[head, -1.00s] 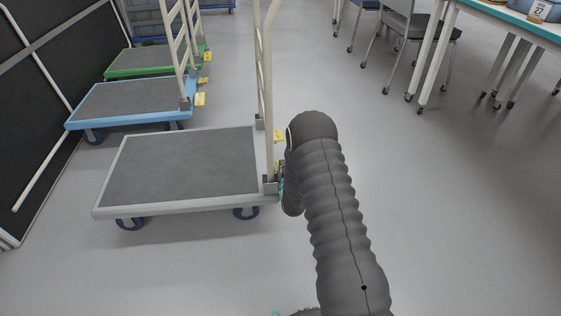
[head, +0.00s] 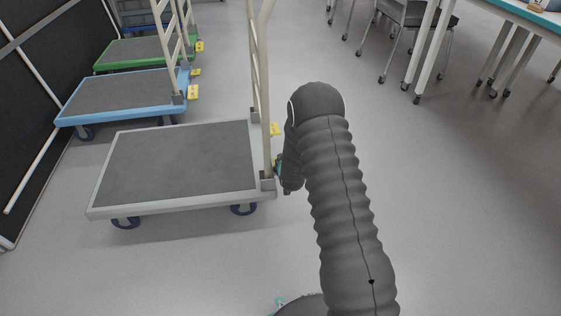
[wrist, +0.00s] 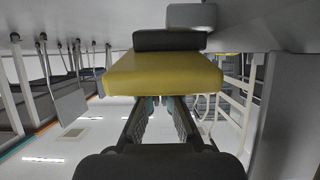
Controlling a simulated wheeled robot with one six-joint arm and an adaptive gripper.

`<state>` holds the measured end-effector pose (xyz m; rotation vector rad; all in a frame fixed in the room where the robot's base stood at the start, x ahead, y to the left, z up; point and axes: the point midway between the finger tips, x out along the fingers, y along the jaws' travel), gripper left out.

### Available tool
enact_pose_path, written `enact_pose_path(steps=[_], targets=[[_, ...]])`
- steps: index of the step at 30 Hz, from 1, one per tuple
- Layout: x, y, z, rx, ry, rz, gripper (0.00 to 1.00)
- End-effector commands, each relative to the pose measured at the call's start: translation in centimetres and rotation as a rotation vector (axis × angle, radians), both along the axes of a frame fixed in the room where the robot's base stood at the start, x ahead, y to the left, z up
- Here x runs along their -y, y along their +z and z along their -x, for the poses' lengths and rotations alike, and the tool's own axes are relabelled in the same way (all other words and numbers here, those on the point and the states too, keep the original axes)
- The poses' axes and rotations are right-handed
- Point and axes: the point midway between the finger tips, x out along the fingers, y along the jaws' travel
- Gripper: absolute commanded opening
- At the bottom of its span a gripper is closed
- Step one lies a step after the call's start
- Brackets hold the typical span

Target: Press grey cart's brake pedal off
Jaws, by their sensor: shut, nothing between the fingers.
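The grey cart (head: 180,208) stands at left centre in the head view, with a dark grey deck and a cream handle frame at its right end. A yellow pedal (head: 275,129) sticks out at that end. In the wrist view a yellow pedal (wrist: 163,74) fills the middle, very close and overlapping the finger ends. My gripper (wrist: 162,110) is shut and empty there. In the head view my gripper (head: 279,167) is beside the cart's handle end, mostly hidden by my arm. I cannot tell whether it touches the pedal.
A blue cart (head: 120,116) and a green cart (head: 98,68) stand behind the grey one, with yellow pedals. A black partition (head: 35,110) is at left. Chairs and a table (head: 520,18) are at upper right. The floor to the right is open.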

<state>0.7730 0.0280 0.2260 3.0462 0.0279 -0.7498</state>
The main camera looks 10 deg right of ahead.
Motion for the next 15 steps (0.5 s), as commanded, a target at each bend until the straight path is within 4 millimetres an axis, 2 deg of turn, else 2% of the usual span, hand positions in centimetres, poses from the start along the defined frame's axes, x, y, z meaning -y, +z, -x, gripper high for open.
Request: enact_pose_path(steps=[4, 15], targets=[[1.65, 0.01, -0.07, -0.021, -0.021, 0.000, 0.00], [1.37, 0.09, -0.05, -0.022, -0.018, 0.001, 0.00]])
